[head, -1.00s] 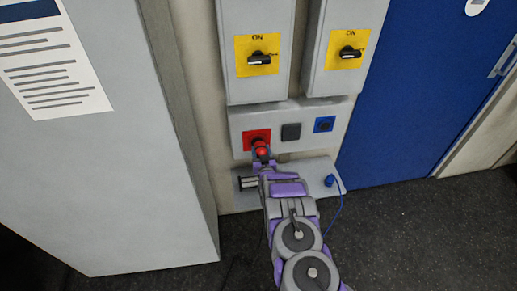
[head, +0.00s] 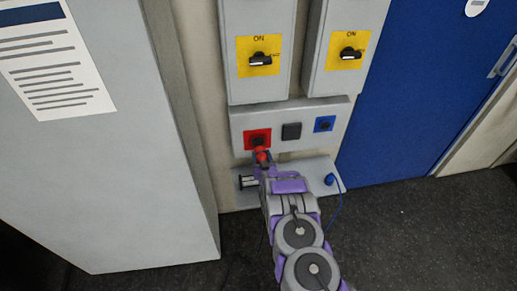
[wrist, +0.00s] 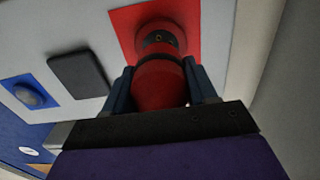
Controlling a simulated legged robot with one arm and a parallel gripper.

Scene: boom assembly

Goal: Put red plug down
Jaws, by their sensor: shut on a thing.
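My gripper (head: 263,164) is shut on the red plug (head: 261,155), just below and in front of the red socket (head: 257,138) on the grey wall panel. In the wrist view the red plug (wrist: 160,85) sits between the two dark fingers of my gripper (wrist: 163,88). The red socket (wrist: 160,38) with its red plate shows right behind the plug, and I cannot tell whether a gap separates them. A grey shelf (head: 312,168) juts out below the panel, partly hidden by my arm.
A blue plug (head: 330,180) with a blue cable stands on the shelf's right end. A black square socket (head: 291,131) and a blue socket (head: 324,124) sit right of the red one. Two switch boxes hang above. A grey cabinet (head: 130,170) stands close on the left.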

